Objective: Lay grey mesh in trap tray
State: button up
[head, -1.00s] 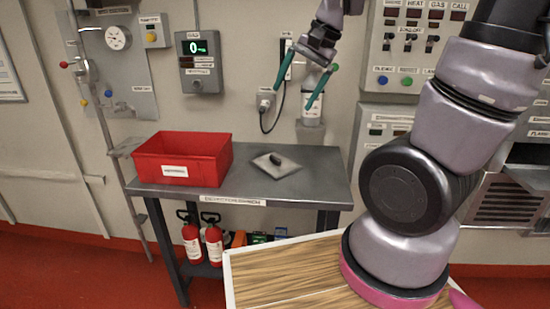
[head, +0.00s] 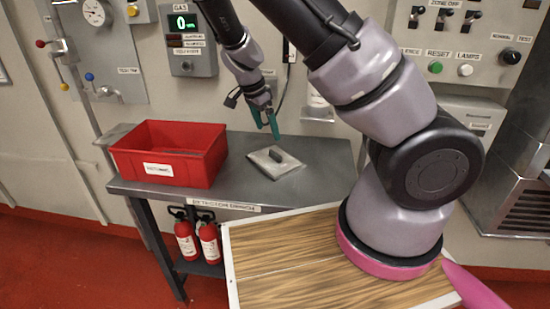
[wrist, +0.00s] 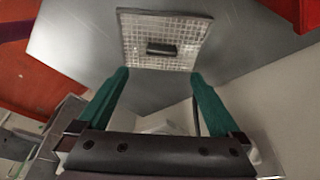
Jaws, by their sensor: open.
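The grey mesh (head: 262,167) is a flat square with a dark raised handle (head: 284,156). It lies on the grey bench (head: 318,172), right of the red bin. In the wrist view the mesh (wrist: 140,53) shows its grid surface, with the handle (wrist: 161,49) near its middle. My gripper (head: 271,124) is open, its teal fingers pointing down just above and behind the mesh. In the wrist view my gripper (wrist: 158,80) has its fingers spread apart with nothing between them, and the mesh lies beyond the tips. I cannot make out a trap tray.
A red bin (head: 186,178) with a white label stands on the bench's left part. Two fire extinguishers (head: 198,240) are below the bench. A wall with gauges and switch panels (head: 465,50) stands behind. The bench right of the mesh is clear.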

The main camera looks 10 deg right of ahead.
aim_at(275, 153)
jog(key=x, duration=1)
jog(key=shift+w+f, duration=0.15)
jog(key=shift+f, duration=0.15)
grip_shut()
